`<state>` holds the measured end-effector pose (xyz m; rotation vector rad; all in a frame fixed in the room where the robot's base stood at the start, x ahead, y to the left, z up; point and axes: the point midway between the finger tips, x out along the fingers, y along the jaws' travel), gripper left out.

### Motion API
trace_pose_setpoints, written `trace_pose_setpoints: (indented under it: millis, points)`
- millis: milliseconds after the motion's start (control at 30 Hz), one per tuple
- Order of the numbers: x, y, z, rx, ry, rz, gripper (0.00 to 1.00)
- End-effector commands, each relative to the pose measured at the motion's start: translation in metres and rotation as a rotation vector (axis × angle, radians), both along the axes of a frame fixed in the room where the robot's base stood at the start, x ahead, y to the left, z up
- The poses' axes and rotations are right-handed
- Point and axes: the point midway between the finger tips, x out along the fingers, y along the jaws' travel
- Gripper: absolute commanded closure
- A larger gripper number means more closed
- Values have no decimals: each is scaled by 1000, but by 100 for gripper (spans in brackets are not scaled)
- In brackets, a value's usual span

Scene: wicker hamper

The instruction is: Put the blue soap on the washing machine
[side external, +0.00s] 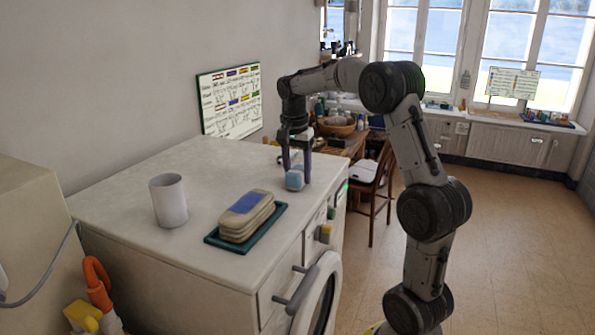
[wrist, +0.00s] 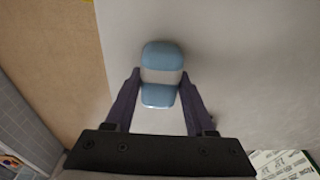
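The blue soap (side external: 295,180), a small rounded block with a pale middle band, is at the far right part of the washing machine's white top (side external: 140,208). My gripper (side external: 297,172) points down with its dark fingers on either side of the soap. In the wrist view the blue soap (wrist: 161,54) sits between the two fingertips (wrist: 161,76), which meet its sides with no clear gap. My gripper looks shut on it. The soap is low, at or just above the top; I cannot tell whether it touches.
A white cup (side external: 169,200) and stacked tan soap-like bars (side external: 246,214) on a green tray (side external: 213,237) stand nearer on the top. A printed board (side external: 230,101) leans at the wall. A wooden chair (side external: 374,185) is beyond the machine. The top between cup and soap is clear.

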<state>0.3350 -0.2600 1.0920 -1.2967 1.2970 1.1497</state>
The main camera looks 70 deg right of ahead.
Motion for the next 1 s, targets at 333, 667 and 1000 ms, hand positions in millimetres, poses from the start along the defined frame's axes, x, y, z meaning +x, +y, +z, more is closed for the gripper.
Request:
trace_pose_setpoints:
  millis: [333,667,1000]
  points:
    - [0,0,0,0,0,0,15]
    - [1,2,21,-2,-3,0,15]
    - [1,10,88,-2,-3,0,15]
